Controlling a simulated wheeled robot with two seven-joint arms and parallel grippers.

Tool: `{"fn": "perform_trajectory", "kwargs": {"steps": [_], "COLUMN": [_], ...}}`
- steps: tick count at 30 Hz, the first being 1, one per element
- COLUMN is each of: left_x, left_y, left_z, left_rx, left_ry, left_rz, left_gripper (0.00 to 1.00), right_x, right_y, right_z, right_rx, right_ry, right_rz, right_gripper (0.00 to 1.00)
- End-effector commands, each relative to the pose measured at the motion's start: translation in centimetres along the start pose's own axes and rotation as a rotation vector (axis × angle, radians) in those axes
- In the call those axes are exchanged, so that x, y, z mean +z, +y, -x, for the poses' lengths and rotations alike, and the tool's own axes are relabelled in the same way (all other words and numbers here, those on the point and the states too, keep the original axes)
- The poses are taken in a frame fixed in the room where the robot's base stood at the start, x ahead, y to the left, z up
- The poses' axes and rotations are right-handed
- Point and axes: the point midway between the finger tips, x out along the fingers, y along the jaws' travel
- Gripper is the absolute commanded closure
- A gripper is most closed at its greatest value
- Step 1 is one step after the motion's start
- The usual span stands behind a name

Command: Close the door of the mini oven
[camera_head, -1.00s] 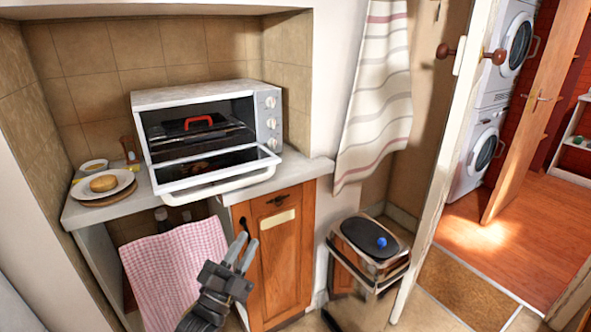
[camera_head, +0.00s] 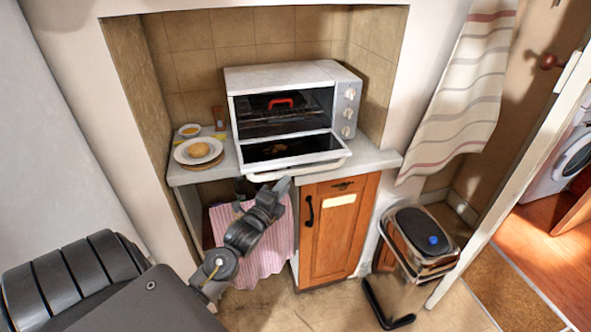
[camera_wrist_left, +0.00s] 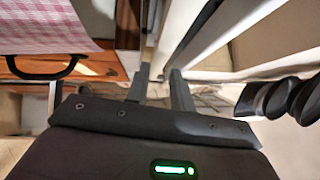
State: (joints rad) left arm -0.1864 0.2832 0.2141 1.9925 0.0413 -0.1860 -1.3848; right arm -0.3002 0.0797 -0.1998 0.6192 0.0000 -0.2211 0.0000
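The white mini oven (camera_head: 290,75) stands on the counter in a tiled niche. Its door (camera_head: 288,148) is folded down open, roughly level, with a white handle (camera_head: 300,169) along the front edge. A red-handled item (camera_head: 281,102) is inside the oven. My left gripper (camera_head: 281,185) is just below and in front of the door's handle in the head view; I cannot tell whether it touches it. My right gripper is not in view.
A pink checked cloth (camera_head: 275,250) hangs below the counter, beside a wooden cabinet (camera_head: 338,235). A metal bin (camera_head: 425,240) stands at the right, under a striped towel (camera_head: 465,90).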

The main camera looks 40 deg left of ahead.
Motion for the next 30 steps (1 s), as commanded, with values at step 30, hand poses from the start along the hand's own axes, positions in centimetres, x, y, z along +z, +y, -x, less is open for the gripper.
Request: {"fn": "perform_trajectory", "kwargs": {"steps": [30], "left_x": [0.0], "left_y": [0.0], "left_z": [-7.1], "left_rx": [0.0], "left_ry": [0.001], "left_rz": [0.002], "left_gripper": [1.0], "right_x": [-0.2], "right_y": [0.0], "right_z": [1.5], "right_rx": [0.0], "right_ry": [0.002], "right_rz": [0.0], "right_gripper": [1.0]}}
